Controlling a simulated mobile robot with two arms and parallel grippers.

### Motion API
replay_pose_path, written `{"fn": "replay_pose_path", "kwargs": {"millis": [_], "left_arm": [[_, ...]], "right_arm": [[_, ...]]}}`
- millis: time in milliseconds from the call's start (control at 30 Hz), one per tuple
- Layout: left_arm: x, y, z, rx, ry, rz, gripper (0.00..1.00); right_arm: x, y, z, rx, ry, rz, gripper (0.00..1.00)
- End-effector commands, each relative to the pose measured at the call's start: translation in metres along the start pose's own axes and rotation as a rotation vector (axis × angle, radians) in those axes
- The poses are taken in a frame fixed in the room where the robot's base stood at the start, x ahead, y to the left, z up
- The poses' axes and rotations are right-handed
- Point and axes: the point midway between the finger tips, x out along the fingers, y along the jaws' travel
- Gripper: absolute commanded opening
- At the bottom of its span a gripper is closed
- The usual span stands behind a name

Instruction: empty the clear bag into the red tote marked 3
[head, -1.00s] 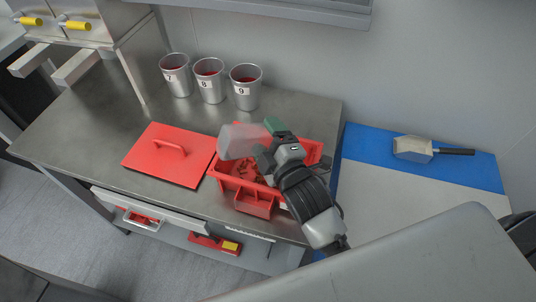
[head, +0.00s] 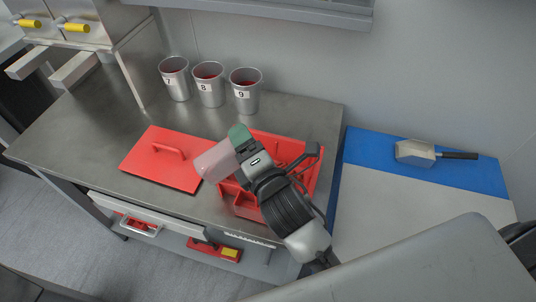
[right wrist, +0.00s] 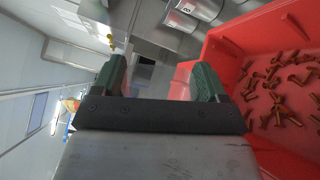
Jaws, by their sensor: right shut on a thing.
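The red tote (head: 236,196) stands on the steel bench, partly hidden behind my right arm. Its mark cannot be read. In the right wrist view the tote (right wrist: 222,70) holds many small brown pieces (right wrist: 280,95) on its floor. My right gripper (head: 240,146) is shut on the clear bag (head: 216,161). The bag looks pale pink and see-through, sloping down to the left over the tote's left edge and the lid's right side; I see no pieces in it. In the right wrist view the gripper's green fingers (right wrist: 162,77) stand apart with the bag hardly visible. My left gripper is out of view.
A red lid (head: 165,158) with a handle lies left of the tote. Metal cups marked 7 (head: 175,84), 8 (head: 210,90) and 9 (head: 245,97) stand behind. A scoop (head: 415,153) lies on the blue strip at right. The bench's left part is clear.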

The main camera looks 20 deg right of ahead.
Motion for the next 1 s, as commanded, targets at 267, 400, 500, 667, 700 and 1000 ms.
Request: {"fn": "replay_pose_path", "kwargs": {"millis": [267, 400, 500, 667, 700, 1000], "left_arm": [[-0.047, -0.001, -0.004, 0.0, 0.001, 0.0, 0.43], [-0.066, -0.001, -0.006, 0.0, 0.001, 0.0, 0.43], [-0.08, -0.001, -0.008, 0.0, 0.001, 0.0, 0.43], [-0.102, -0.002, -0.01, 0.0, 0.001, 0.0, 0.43], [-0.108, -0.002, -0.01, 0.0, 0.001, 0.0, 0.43], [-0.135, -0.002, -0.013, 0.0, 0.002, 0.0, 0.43]], "right_arm": [[0.0, 0.026, 0.001, -0.218, 0.003, -0.001, 0.24], [0.0, 0.036, -0.001, -0.337, 0.003, -0.001, 0.24], [0.0, 0.043, -0.001, -0.427, 0.002, 0.0, 0.24], [0.0, 0.055, -0.006, -0.578, 0.002, 0.0, 0.24], [0.0, 0.059, -0.008, -0.617, 0.003, 0.0, 0.24], [0.0, 0.074, -0.044, -0.94, 0.002, 0.001, 0.24]]}}
